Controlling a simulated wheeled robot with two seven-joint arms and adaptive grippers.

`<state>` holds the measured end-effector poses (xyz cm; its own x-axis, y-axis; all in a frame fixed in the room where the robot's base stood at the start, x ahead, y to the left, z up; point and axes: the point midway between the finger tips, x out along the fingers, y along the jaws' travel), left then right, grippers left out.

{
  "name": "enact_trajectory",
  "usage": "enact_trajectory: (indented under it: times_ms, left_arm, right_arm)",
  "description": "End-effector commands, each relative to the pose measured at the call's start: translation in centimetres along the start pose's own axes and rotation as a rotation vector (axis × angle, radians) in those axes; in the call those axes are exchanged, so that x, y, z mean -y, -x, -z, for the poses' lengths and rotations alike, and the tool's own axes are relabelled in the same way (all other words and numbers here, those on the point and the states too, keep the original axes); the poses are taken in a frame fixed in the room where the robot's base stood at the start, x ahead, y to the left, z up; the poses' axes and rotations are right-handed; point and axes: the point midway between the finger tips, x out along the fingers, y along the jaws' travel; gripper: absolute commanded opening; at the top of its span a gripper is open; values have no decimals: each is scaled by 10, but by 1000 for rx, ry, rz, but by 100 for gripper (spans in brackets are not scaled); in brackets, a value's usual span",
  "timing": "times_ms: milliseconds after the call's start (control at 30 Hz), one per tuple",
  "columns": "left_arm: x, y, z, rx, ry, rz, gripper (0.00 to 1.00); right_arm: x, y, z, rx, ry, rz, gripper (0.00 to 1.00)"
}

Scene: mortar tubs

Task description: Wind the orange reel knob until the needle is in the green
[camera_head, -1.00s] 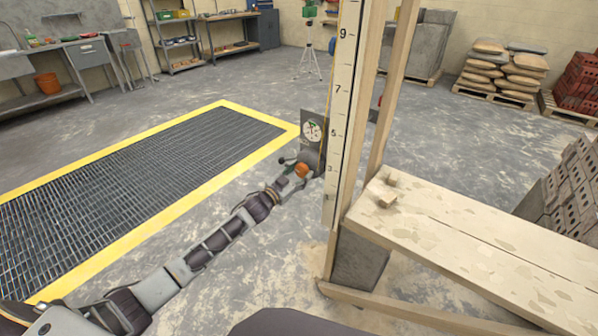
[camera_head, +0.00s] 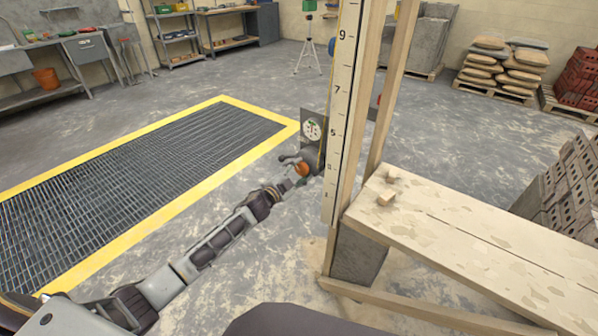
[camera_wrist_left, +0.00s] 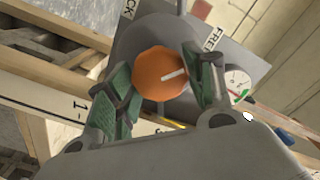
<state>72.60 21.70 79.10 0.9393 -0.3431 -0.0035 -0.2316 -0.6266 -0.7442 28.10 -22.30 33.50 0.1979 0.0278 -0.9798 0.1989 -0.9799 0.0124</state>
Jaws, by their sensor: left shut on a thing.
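The orange reel knob (camera_wrist_left: 155,78) sits on a grey round reel body between my left fingers in the left wrist view. A white mark on its face points right and slightly up. It also shows in the head view (camera_head: 302,169), low on the timber post. My left gripper (camera_wrist_left: 165,88) is shut on the knob, with green-padded fingers on either side. The gauge (camera_head: 312,130) is a white dial on a grey plate above the knob. It also shows right of the fingers in the wrist view (camera_wrist_left: 237,80), with red and green marks. Its needle is too small to read surely. My right gripper is out of view.
A numbered measuring board (camera_head: 342,110) stands upright beside the gauge. A plank bench (camera_head: 470,235) with small wood blocks is to the right. A yellow-edged floor grate (camera_head: 225,100) lies left. A "FREE" label (camera_wrist_left: 201,37) is beside the reel.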

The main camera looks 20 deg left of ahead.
Motion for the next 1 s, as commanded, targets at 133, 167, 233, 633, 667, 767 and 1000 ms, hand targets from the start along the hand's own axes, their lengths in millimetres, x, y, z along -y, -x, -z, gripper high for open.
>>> enact_trajectory:
  times_ms: [133, 167, 233, 633, 667, 767, 1000]
  left_arm:
    - [-1, 0, 0, 1, -7, -2, 29]
    - [-2, 0, -1, 1, -7, -2, 29]
    - [-2, 0, -1, 1, -6, -2, 29]
    - [-1, 0, 0, 0, -5, -1, 74]
    - [-1, 0, 0, 0, -5, -1, 74]
    - [0, 0, 0, 0, -5, -1, 74]
    - [0, 2, 0, 0, -5, -1, 74]
  right_arm:
    - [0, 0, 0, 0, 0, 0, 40]
    - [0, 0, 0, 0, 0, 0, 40]
    - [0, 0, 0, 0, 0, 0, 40]
    - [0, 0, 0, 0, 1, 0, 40]
    - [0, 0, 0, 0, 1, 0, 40]
    - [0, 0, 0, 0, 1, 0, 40]
    - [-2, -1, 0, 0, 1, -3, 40]
